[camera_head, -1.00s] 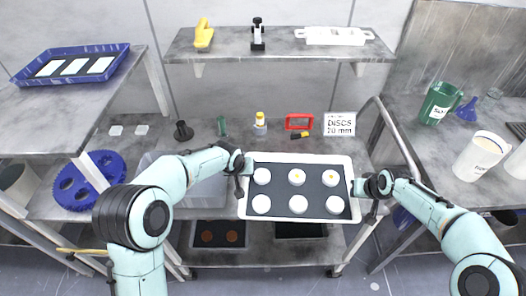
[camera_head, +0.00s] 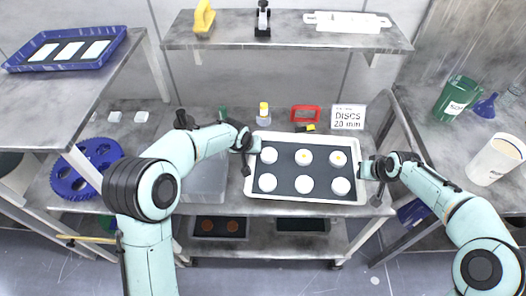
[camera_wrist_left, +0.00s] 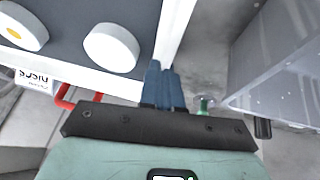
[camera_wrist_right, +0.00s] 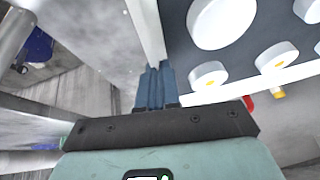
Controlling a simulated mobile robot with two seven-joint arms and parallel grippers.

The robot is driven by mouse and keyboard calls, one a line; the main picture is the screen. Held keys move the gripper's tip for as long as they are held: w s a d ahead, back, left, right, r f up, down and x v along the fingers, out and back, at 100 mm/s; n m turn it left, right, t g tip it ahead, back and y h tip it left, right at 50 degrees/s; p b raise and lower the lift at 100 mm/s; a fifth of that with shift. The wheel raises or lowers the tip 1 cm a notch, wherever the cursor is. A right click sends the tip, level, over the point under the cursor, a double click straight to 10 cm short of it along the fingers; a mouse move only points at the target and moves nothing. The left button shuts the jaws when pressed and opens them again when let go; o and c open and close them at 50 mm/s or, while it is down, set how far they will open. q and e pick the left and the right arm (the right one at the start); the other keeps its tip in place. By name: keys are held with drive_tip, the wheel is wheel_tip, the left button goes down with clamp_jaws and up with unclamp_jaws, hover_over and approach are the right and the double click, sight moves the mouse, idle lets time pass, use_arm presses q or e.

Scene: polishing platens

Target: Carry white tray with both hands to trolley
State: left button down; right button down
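The white tray (camera_head: 307,198) with a dark inner mat carries several white discs (camera_head: 303,157), some with a yellow centre. It lies level between my arms, over the middle table or its front edge; I cannot tell whether it touches the table. My left gripper (camera_head: 250,152) is shut on the tray's left rim; its blue fingers pinch the rim (camera_wrist_left: 180,25) in the left wrist view. My right gripper (camera_head: 368,171) is shut on the right rim (camera_wrist_right: 146,30), which shows in the right wrist view. A trolley in the task's name cannot be told apart from the tables.
A clear bin (camera_head: 203,180) and a blue toothed ring (camera_head: 72,178) are left of the tray. A red-handled tool (camera_head: 305,112) and a DISCS sign (camera_head: 347,117) stand behind it. A shelf (camera_head: 285,38) hangs above. Side tables hold a blue tray (camera_head: 115,50) and a green jug (camera_head: 456,98).

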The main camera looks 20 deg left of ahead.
sight(360, 181)
use_arm(q)
drive_tip(key=shift+w, duration=0.1)
use_arm(e)
drive_tip(key=shift+w, duration=0.1)
